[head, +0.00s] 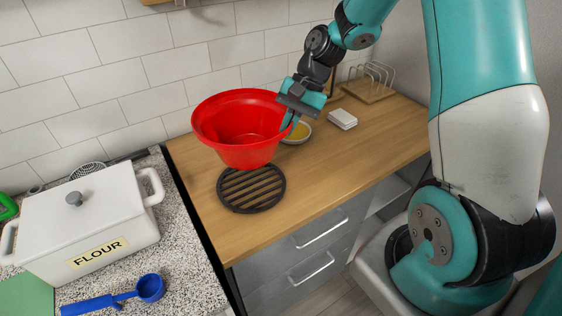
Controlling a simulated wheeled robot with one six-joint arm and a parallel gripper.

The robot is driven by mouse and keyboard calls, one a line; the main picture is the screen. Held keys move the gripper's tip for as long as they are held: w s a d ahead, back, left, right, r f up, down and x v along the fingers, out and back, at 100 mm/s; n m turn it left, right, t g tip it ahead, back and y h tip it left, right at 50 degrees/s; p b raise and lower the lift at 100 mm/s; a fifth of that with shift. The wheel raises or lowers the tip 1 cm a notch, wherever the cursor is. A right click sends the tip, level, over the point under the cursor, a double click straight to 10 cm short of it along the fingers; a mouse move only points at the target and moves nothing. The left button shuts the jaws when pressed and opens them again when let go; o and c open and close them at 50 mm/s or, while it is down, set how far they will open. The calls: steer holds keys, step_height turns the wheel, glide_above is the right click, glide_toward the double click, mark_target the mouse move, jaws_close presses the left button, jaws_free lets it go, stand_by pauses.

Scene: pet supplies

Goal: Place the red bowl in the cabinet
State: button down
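The red bowl (240,128) is upright and appears raised above the wooden counter, over and behind a black trivet. My gripper (290,122) is at the bowl's right rim, with its fingers pointing down. It appears shut on that rim; the inner finger is partly hard to make out. Below the counter, grey drawers (300,262) with bar handles are closed. To their right is an open-fronted shelf section (392,192) of the cabinet, partly hidden by my arm.
The black round trivet (251,189) lies on the wooden counter (330,180). A small dish (298,133), a white block (343,119) and a wire rack (370,85) stand behind. On the left speckled counter are a flour box (90,225) and blue scoop (150,288).

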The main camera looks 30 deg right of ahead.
step_height(320, 180, down, 11)
steer(key=p, duration=0.1)
steer(key=shift+f+p, duration=0.2)
steer(key=shift+p, duration=0.2)
steer(key=shift+f, duration=0.2)
steer(key=c, duration=1.3)
jaws_free()
steer(key=shift+c, duration=0.2)
steer(key=shift+r, duration=0.15)
